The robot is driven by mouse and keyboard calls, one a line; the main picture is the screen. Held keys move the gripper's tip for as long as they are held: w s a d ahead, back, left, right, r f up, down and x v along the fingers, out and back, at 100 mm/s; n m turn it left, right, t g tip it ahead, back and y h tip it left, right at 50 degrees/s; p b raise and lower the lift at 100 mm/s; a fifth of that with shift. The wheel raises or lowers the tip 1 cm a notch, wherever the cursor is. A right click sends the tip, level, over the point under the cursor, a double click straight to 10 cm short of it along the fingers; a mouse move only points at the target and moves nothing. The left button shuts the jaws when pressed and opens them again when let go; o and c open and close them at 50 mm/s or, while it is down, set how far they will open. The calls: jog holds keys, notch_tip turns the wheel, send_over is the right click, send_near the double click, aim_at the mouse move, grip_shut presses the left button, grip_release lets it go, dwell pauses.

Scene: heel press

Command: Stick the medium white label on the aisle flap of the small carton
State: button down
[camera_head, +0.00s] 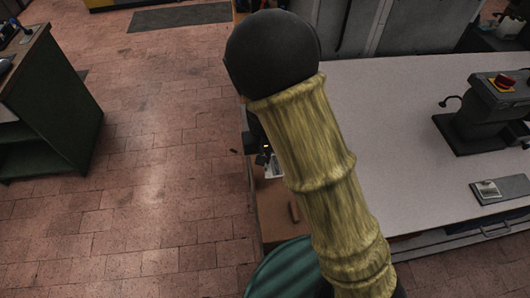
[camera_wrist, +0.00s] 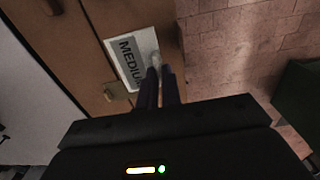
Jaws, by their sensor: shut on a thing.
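The white label (camera_wrist: 125,60) with a grey band reading "MEDIUM" shows in the wrist view, over the brown carton (camera_wrist: 160,15). My gripper (camera_wrist: 160,75) is shut on the label's edge, and its dark fingers cover part of it. I cannot tell whether the label touches the cardboard or hangs just in front of it. In the head view the carton (camera_head: 275,222) stands at the left end of the bench, partly behind my arm. A bit of the white label (camera_head: 272,165) shows there, and my fingertips are mostly hidden.
The pale bench top (camera_head: 400,120) is largely clear. A dark press (camera_head: 485,115) with a red button stands at its right, with a small grey plate (camera_head: 500,190) in front. Open tiled floor (camera_head: 150,190) lies left of the carton, with a green cabinet (camera_head: 45,105) beyond.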

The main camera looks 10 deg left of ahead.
jog(key=a+f+p, duration=0.1)
jog(key=f+p, duration=0.1)
jog(key=p, duration=0.2)
jog(key=shift+s+a+f, duration=0.15)
jog(key=shift+s+a, duration=0.05)
jog(key=shift+f, duration=0.1)
jog(key=b, duration=0.4)
send_over(261, 180)
jog(key=f, duration=0.5)
jog(key=shift+w+a+f, duration=0.15)
jog(key=shift+w, duration=0.05)
jog(key=shift+s+f+b, duration=0.15)
jog(key=shift+f+b, duration=0.2)
jog(key=shift+f, duration=0.4)
dwell(1.2)
jog(key=shift+f, duration=0.1)
dwell(0.6)
